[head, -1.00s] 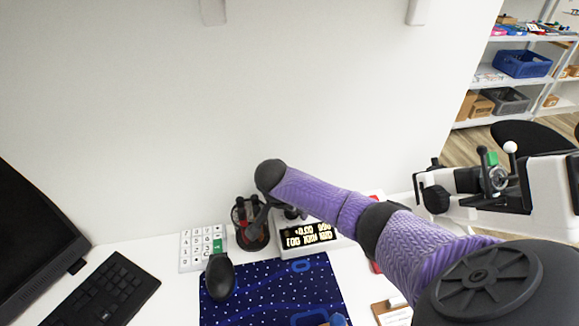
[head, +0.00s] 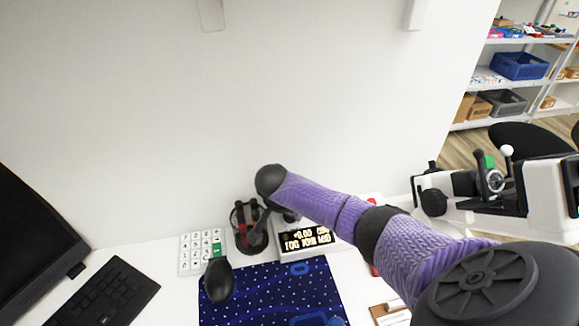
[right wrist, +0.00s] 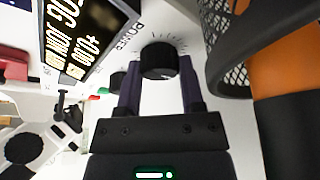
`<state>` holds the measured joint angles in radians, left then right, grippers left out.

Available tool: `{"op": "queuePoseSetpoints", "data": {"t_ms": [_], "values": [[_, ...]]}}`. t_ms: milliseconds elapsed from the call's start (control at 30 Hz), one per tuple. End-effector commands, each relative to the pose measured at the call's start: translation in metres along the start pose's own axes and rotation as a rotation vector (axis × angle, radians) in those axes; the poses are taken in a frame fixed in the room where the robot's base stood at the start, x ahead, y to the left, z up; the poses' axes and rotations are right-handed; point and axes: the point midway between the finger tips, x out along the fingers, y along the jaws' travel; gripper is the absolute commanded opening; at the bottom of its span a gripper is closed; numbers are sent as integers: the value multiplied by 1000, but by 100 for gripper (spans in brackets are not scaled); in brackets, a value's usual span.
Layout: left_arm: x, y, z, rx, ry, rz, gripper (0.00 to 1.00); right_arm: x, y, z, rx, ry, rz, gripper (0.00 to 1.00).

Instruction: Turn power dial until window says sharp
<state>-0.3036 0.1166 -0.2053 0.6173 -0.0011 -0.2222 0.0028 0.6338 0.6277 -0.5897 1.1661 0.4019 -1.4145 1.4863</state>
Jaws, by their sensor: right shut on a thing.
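The black power dial (right wrist: 158,60) sits on a white device (head: 345,232), with tick marks and a label beside it in the right wrist view. My right gripper (right wrist: 160,88) is shut on the dial, one finger on each side. The dark display window (right wrist: 88,32) shows pale text, sideways in the right wrist view. My left gripper is not in view.
A black mesh cup (right wrist: 222,45) with an orange item stands close beside my right gripper. A white keypad (head: 196,250), a dark rounded object (head: 218,281), a starry blue mat (head: 265,295) and a keyboard (head: 105,292) lie nearby. A white wall (head: 150,120) stands behind.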

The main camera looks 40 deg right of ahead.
Motion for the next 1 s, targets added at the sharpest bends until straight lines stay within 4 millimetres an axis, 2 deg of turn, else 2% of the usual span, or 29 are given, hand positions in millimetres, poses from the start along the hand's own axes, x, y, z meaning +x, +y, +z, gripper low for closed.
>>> {"op": "queuePoseSetpoints", "data": {"t_ms": [300,500,733,1000], "values": [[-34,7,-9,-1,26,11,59,-5,2,-1,-199,-3,-82,0],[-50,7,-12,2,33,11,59,-3,2,-1,-373,-2,-155,0],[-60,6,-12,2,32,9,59,-2,3,-1,-574,-1,-240,0],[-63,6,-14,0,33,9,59,0,3,-2,-810,1,-338,0]]}}
